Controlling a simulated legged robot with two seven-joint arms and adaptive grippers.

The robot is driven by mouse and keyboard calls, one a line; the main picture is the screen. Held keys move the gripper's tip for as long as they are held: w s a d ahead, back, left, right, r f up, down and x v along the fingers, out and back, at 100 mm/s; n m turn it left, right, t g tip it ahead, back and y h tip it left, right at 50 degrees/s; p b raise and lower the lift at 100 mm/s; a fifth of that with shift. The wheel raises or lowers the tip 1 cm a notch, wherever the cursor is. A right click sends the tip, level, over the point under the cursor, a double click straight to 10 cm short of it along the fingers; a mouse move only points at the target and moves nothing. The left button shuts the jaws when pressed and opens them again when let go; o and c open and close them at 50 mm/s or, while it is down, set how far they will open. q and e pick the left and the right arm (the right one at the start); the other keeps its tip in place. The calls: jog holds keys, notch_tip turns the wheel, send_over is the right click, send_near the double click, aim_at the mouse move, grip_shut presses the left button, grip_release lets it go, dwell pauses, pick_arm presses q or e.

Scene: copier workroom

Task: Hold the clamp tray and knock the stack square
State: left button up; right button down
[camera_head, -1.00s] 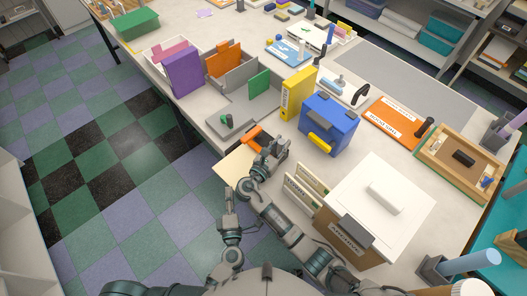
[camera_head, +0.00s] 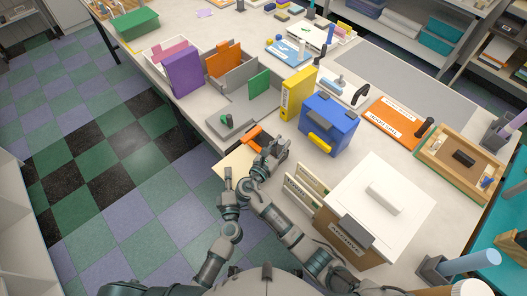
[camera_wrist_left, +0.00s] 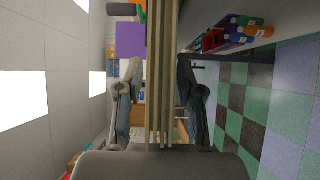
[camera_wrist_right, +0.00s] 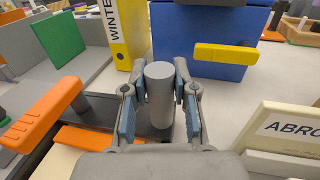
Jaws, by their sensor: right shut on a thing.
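A cream stack (camera_head: 236,165) lies at the table's near edge, beside the clamp tray with its orange clamp parts (camera_head: 250,136). In the left wrist view its layered edges (camera_wrist_left: 164,70) rise between my left fingers. My left gripper (camera_head: 228,174) stands upright at the stack's near left edge, fingers apart; whether they touch it I cannot tell. My right gripper (camera_head: 276,147) is shut on a grey cylindrical handle (camera_wrist_right: 159,92) just right of the orange clamp. Part of the tray and stack is hidden behind my right arm.
A blue box (camera_head: 330,124) with a yellow handle and a yellow WINTER binder (camera_head: 298,92) stand just beyond my right gripper. A white-lidded archive box (camera_head: 380,205) and cream label boards (camera_head: 300,190) stand to the right. Open floor lies left.

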pick_arm(q)
grip_shut()
jog(key=shift+s+a+f, duration=0.1)
jog(key=shift+s+a, duration=0.7)
jog(key=shift+s, duration=0.25)
jog(key=w+d, duration=0.2)
jog(key=w, duration=0.1)
jog(key=shift+d, duration=0.5)
